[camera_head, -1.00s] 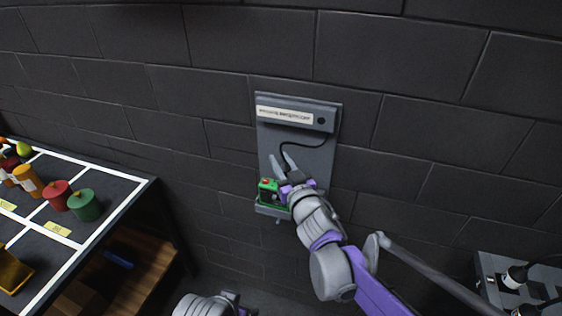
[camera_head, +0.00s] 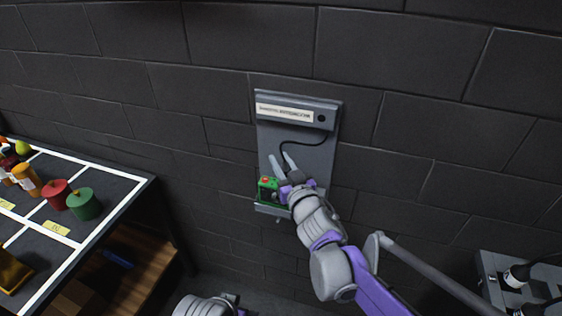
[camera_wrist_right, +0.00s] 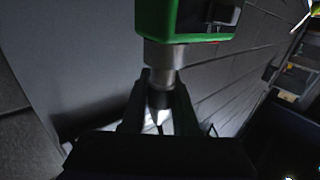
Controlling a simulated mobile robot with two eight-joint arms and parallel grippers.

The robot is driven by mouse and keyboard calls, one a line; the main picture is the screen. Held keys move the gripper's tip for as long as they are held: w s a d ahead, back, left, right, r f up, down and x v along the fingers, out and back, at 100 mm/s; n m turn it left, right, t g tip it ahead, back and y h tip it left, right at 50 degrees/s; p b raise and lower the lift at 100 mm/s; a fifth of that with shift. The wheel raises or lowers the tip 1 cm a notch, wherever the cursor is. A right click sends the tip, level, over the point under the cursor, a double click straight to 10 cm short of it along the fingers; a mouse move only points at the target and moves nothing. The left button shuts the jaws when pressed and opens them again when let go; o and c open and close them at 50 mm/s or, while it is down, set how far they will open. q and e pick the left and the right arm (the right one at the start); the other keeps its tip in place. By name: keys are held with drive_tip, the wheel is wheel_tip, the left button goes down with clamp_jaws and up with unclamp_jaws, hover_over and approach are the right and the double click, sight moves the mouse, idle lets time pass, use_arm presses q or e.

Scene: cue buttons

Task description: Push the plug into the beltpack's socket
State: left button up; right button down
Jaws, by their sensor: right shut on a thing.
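The green beltpack (camera_head: 267,188) with a red-orange top spot sits on the small ledge of a grey wall panel. It also fills the top of the right wrist view (camera_wrist_right: 185,18), with a silver socket collar below it. My right gripper (camera_head: 283,188) is close against the beltpack's right side. In the right wrist view its dark fingers (camera_wrist_right: 161,98) are shut on the plug (camera_wrist_right: 162,78), whose silver barrel is in line with the collar and seems to meet it. The exact depth is unclear. Part of my left wrist shows at the bottom edge; its fingers do not.
The grey wall panel (camera_head: 315,160) carries a labelled bar (camera_head: 285,112) and a black cable (camera_head: 310,143) curving down behind my gripper. A table (camera_head: 105,220) with coloured pots and bottles stands at left. A grey case (camera_head: 490,275) with black connectors stands at lower right.

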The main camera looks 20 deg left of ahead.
drive_tip(key=shift+f+b, duration=0.3)
drive_tip(key=shift+f, duration=0.05)
drive_tip(key=c, duration=0.6)
unclamp_jaws()
